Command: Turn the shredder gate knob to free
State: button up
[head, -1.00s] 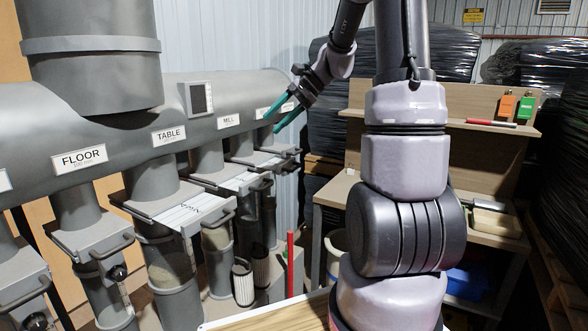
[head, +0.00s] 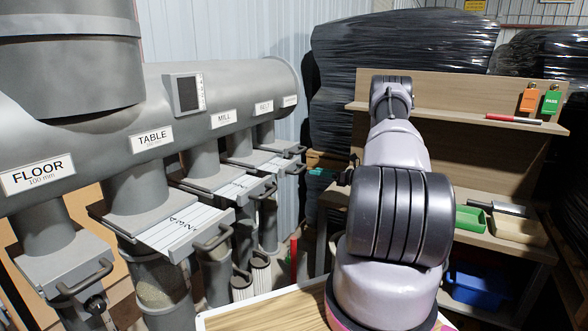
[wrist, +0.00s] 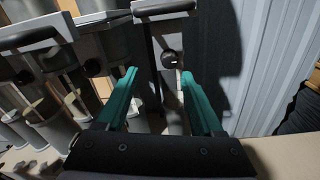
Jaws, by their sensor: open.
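In the wrist view a round dark knob (wrist: 172,59) with a small pale mark sits beyond my fingertips, slightly toward the right finger. My gripper (wrist: 158,75) is open, its two teal fingers apart and empty, and I see no contact with the knob. In the head view a bit of teal (head: 318,172) shows beside my arm, which hides most of the gripper. The farthest duct label (head: 290,101) is too small to read, so I cannot confirm which gate the knob belongs to.
Gates labelled FLOOR (head: 38,174), TABLE (head: 152,139), MILL (head: 223,119) and BELT (head: 263,107) line the duct at left, with handles sticking out. A wooden bench (head: 480,240) holds a green tray (head: 470,219). Corrugated wall (wrist: 275,60) is close on the wrist view's right.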

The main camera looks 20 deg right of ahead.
jog(key=w+d+f+x, duration=0.1)
jog(key=x, duration=0.9)
jog(key=shift+w+f+m+t, duration=0.2)
jog(key=shift+f+m+t, duration=0.1)
jog(key=shift+m, duration=0.1)
grip_shut()
